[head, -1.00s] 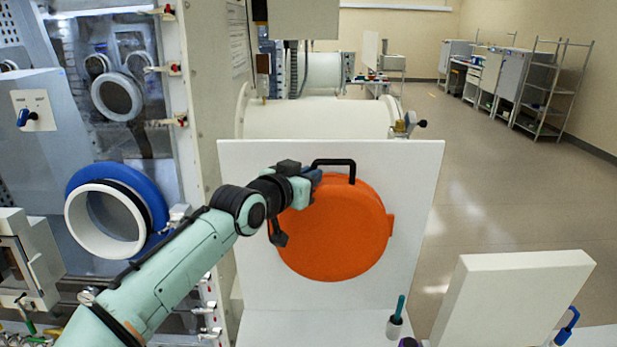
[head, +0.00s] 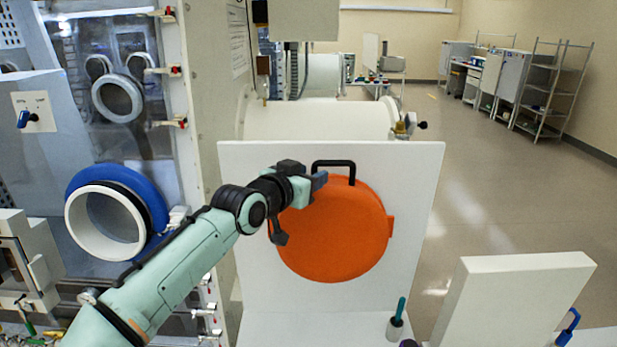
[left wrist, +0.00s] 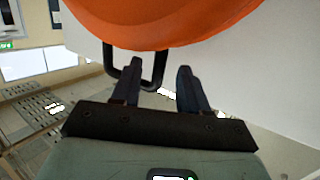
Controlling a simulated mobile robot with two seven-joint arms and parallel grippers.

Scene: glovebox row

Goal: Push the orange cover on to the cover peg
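The round orange cover (head: 340,240) is upright against a white panel (head: 410,165). It has a black loop handle (head: 335,162) on its top edge and a small orange tab at its right edge. My left gripper (head: 320,181) is at the cover's upper left, by the left leg of the handle. In the left wrist view, the two fingers of the left gripper (left wrist: 161,80) are apart, and the handle (left wrist: 112,62) passes by the left finger. The cover (left wrist: 165,20) fills the top there. I cannot make out a cover peg. My right gripper is not in view.
A glovebox port with a blue ring (head: 90,178) is at the left. A white horizontal cylinder (head: 320,118) lies behind the panel. A holder with a teal-handled tool (head: 396,322) stands low in front. Another white panel (head: 515,300) is at the lower right. The floor at right is open.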

